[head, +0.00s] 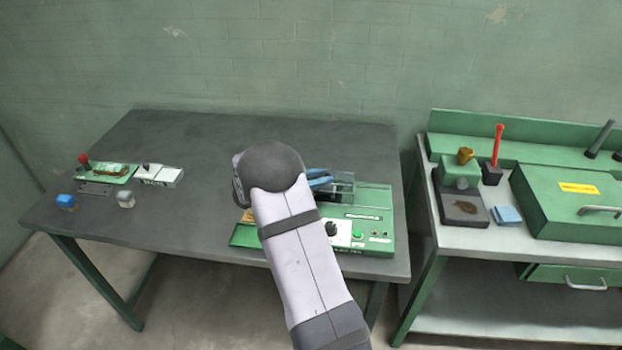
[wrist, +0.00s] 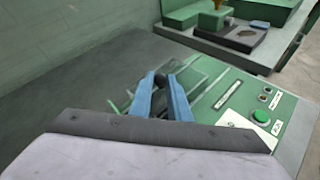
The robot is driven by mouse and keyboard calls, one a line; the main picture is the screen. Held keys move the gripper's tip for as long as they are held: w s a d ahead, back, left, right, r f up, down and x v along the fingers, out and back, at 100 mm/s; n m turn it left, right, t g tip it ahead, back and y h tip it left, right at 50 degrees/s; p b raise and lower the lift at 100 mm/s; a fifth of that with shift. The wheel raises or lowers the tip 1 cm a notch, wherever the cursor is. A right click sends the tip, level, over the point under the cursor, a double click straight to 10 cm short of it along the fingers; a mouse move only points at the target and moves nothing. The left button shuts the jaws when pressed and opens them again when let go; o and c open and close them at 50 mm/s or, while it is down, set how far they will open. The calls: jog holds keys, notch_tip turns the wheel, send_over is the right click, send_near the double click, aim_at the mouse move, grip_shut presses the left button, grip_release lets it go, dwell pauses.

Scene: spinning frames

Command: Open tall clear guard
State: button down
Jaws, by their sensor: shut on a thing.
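The clear guard (head: 343,190) is a see-through box on the green machine panel (head: 374,205) on the dark table. In the wrist view its clear panes (wrist: 204,88) show around and to the right of my fingers. My gripper (head: 319,180) has blue fingers, partly hidden by my arm in the head view. In the wrist view my gripper (wrist: 161,82) is shut on a small dark knob (wrist: 160,80) at the guard. Whether the guard is lifted, I cannot tell.
The panel carries a green button (wrist: 260,116) and a black dial (head: 331,229). A second bench (head: 450,232) stands right. The table's back middle is clear.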

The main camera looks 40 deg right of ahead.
aim_at(352, 190)
jog(key=s+d+b, duration=0.3)
jog(key=s+d, duration=0.3)
jog(key=shift+s+d+f, duration=0.1)
jog(key=shift+s+d, duration=0.05)
jog(key=shift+s, duration=0.05)
jog(key=shift+s+d, duration=0.25)
jog(key=shift+d, duration=0.05)
jog(key=c, duration=1.9)
grip_release()
jog(key=shift+c, duration=0.2)
jog(key=shift+a, duration=0.1)
jog(key=shift+a+r+b, duration=0.25)
jog(key=shift+a+b, duration=0.15)
jog(key=shift+a, duration=0.05)
jog(key=b+v, duration=0.1)
jog(key=v, duration=0.5)
